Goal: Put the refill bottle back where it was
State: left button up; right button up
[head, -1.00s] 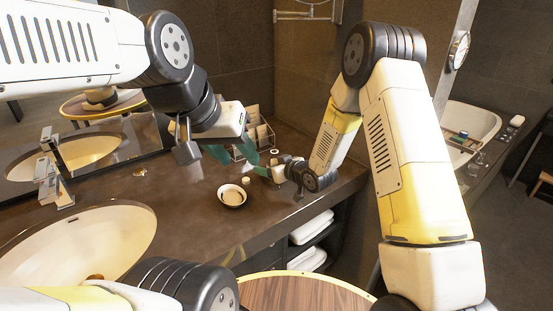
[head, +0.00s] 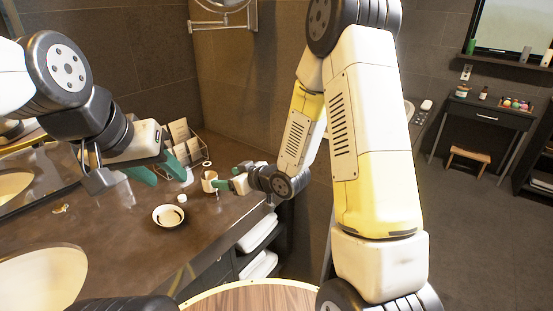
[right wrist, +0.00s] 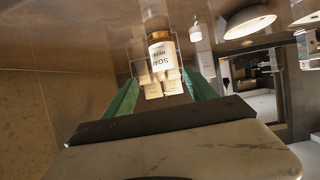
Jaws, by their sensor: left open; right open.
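The refill bottle (head: 209,182), a small pale bottle with an amber-brown end, stands on the dark counter just left of my right gripper's tips in the head view. In the right wrist view the bottle (right wrist: 162,58) shows its white printed label upside down, between and beyond the green fingers. My right gripper (head: 221,185) is open around or just short of it; contact cannot be told. My left gripper (head: 160,170) is open and empty, above the counter left of the bottle.
A rack of cards (head: 183,138) stands behind the bottle by the wall. A shallow white bowl (head: 169,216) and a small white lid (head: 182,198) lie in front. A basin (head: 40,285) is at left. Towels (head: 258,233) fill shelves below the counter. A round wooden top (head: 250,298) is nearest.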

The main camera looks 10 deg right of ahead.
jog(key=s+d+r+m+h, duration=0.4)
jog(key=d+r+h, duration=0.2)
jog(key=d+r, duration=0.8)
jog(key=s+d+r+m+g, duration=0.1)
jog(key=s+d+r+m, duration=0.1)
jog(key=s, duration=0.8)
jog(key=s+d+r+m+g+h, duration=0.1)
jog(key=s+d+r+m+g, duration=0.1)
jog(key=s, duration=0.8)
jog(key=shift+s+d+r, duration=0.3)
jog(key=shift+d+r, duration=0.25)
jog(key=shift+r, duration=0.1)
